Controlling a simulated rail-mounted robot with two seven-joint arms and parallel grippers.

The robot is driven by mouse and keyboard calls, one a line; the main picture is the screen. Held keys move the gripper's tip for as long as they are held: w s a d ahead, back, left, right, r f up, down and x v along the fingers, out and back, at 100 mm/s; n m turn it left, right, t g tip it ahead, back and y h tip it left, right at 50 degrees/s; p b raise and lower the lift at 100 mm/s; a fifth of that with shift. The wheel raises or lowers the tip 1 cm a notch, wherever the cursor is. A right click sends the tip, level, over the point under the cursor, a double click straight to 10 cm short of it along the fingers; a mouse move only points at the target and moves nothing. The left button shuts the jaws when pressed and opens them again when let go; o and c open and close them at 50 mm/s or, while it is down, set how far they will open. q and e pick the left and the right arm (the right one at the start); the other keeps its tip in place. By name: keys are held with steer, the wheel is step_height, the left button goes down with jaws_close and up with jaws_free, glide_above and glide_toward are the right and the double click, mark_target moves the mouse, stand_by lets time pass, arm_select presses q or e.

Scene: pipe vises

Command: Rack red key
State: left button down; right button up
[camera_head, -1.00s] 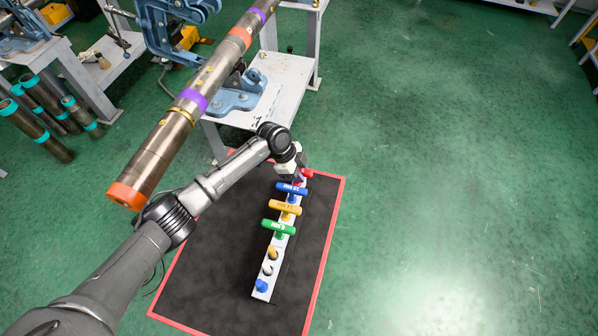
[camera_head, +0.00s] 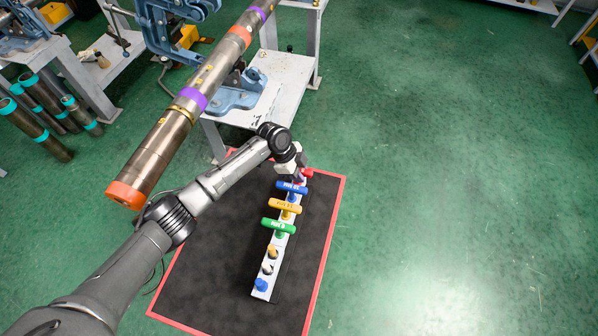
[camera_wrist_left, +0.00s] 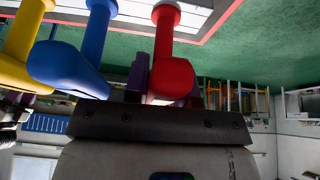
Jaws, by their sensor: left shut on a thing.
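The red key (camera_head: 308,173) is at the far end of the white rack (camera_head: 273,260) on the black mat. In the left wrist view the red key (camera_wrist_left: 172,75) has its handle between the dark fingers, and its stem runs up to a red collar at the white surface. I cannot tell how deep it sits. My left gripper (camera_head: 301,174) is shut on the red key. A blue key (camera_head: 291,188), a yellow key (camera_head: 285,206) and a green key (camera_head: 279,227) stand in the rack in a row nearer to me. My right gripper is out of view.
The rack's near end has free coloured spots, the nearest blue (camera_head: 261,285). Green floor on the right is clear.

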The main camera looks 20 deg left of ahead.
arm_select(q)
steer(key=c, duration=0.9)
jaws_free()
steer(key=shift+o, duration=0.2)
steer(key=v, duration=1.3)
steer(key=shift+a+r+p, duration=0.2)
steer(key=shift+r+p, duration=0.1)
steer(key=shift+n, duration=0.3)
